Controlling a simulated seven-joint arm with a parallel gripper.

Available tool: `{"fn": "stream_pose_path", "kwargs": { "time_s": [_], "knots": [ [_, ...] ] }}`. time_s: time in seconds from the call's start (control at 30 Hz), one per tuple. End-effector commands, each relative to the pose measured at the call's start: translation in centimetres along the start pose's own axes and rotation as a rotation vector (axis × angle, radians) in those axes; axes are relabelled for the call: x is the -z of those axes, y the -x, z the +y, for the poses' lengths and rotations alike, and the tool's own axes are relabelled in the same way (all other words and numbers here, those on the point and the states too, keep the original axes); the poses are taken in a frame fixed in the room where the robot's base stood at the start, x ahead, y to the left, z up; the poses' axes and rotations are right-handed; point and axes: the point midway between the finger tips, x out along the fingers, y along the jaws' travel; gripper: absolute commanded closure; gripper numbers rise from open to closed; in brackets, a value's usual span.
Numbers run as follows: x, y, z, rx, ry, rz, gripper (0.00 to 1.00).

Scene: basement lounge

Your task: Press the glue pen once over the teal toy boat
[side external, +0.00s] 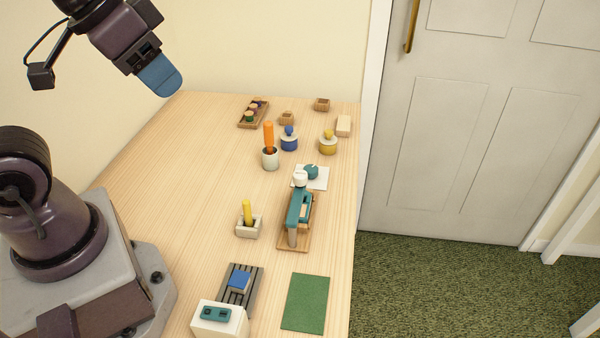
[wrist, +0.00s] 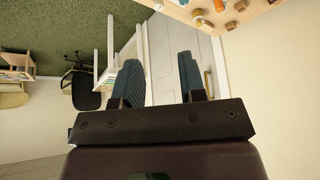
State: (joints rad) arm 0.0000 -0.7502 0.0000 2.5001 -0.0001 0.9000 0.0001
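My gripper (side external: 160,76) is raised at the upper left, high above the table and apart from everything on it. In the wrist view my gripper (wrist: 161,78) has its two fingers apart with nothing between them. A small round teal piece (side external: 311,172) lies on a white sheet right of the table's middle. A longer teal form (side external: 298,207) with a white knob stands on a wooden base just nearer. I cannot tell which is the toy boat. An orange stick (side external: 268,136) stands upright in a pale cup, and a yellow stick (side external: 247,211) in a pale block; either could be the glue pen.
Blue (side external: 289,142) and yellow (side external: 328,146) knobbed pots stand behind. A wooden tray (side external: 242,122) and small wooden blocks lie at the back. In front are a slatted grey rack (side external: 233,298), a white box (side external: 236,325) and a green mat (side external: 306,303). The table's left side is clear.

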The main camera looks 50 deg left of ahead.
Motion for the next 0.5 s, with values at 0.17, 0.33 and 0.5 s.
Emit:
{"fn": "stream_pose_path", "kwargs": {
  "time_s": [0.17,0.33,0.5],
  "knots": [
    [0.00,0.00,0.00,0.000,0.000,0.000,1.00],
    [0.00,0.00,0.00,0.000,0.000,0.000,1.00],
    [0.00,0.00,0.00,0.000,0.000,0.000,1.00]
  ]
}}
